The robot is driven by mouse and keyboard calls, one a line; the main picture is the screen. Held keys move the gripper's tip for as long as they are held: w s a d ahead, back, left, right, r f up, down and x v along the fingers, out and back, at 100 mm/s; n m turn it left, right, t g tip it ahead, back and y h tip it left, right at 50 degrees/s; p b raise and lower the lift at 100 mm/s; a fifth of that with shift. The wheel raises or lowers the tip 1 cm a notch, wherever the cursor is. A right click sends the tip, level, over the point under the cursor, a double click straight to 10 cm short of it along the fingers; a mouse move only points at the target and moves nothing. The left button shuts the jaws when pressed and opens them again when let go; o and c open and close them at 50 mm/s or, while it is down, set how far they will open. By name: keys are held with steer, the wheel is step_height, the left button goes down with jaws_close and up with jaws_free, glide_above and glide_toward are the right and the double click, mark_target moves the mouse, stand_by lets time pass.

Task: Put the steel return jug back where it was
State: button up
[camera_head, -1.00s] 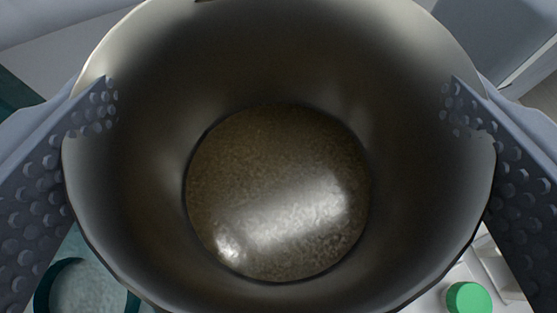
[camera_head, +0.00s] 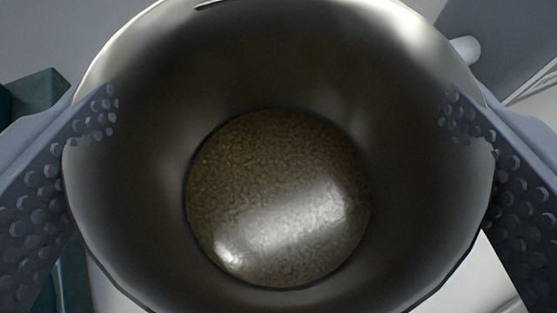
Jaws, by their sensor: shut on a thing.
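The steel return jug (camera_head: 285,70) fills the middle of the camera_head view, seen from above into its open mouth. A brown, grainy content (camera_head: 270,170) with a bright reflection covers its bottom. My gripper (camera_head: 278,120) is shut on the jug, with one dimpled finger at the left wall and one at the right wall. The jug's outside and its base are hidden, so I cannot tell whether it stands on a surface.
A teal block (camera_head: 38,90) shows at the left edge. A grey panel (camera_head: 500,40) with a white rounded knob (camera_head: 466,49) stands at the upper right. A pale surface (camera_head: 478,280) shows at the lower right.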

steer(key=o, duration=1.8)
steer(key=shift+o, duration=0.2)
steer(key=v, duration=1.2)
steer(key=shift+d, duration=0.1)
